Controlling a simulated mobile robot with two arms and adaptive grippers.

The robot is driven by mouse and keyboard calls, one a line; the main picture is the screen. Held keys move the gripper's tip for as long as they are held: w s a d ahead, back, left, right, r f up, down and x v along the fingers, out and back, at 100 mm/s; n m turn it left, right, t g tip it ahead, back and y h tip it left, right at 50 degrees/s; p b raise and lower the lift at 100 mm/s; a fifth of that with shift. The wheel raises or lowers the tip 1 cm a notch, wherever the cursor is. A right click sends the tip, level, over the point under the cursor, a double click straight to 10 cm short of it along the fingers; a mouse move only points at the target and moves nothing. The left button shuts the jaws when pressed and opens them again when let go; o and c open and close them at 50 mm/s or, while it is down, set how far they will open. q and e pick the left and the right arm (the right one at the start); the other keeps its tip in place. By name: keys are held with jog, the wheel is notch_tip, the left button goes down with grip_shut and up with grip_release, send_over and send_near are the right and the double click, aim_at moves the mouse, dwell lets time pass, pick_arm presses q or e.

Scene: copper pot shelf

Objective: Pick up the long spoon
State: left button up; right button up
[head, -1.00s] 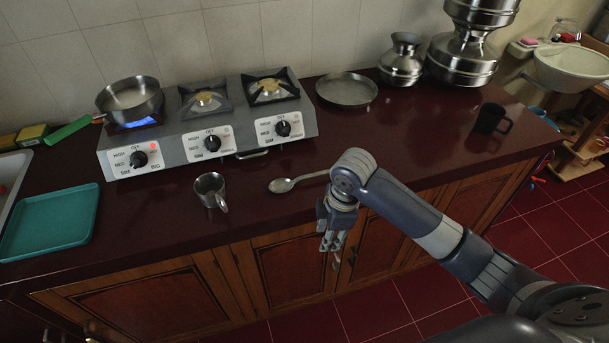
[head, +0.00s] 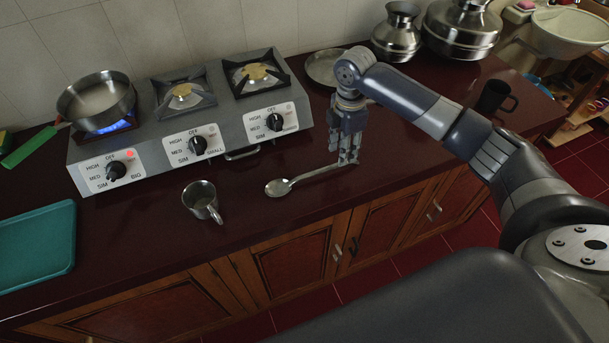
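The long spoon (head: 279,187) is silver and lies on the dark red countertop (head: 240,245) in the head view. Its bowl points left and its handle runs right toward my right gripper. My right gripper (head: 349,160) points down over the handle's right end, with its fingertips at or just above the handle. The fingers look close together, but I cannot tell whether they are shut on the handle. The tip of the handle is partly hidden by the fingers. My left gripper is not in view.
A metal mug (head: 202,200) stands left of the spoon. The three-burner stove (head: 232,141) is behind, with a pan (head: 97,100) over a lit blue flame. A dark cup (head: 494,97), a round plate (head: 325,68) and metal pots (head: 397,38) stand to the right. A teal tray (head: 37,247) lies left.

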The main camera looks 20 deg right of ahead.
aim_at(314, 175)
jog(key=shift+w+f, duration=0.1)
jog(key=shift+f, duration=0.3)
jog(key=f, duration=0.1)
jog(key=f+p, duration=0.1)
jog(key=f, duration=0.1)
jog(key=shift+a+f+p, duration=0.25)
jog(key=shift+p, duration=0.05)
jog(key=shift+f, duration=0.65)
jog(key=shift+c, duration=1.3)
grip_shut()
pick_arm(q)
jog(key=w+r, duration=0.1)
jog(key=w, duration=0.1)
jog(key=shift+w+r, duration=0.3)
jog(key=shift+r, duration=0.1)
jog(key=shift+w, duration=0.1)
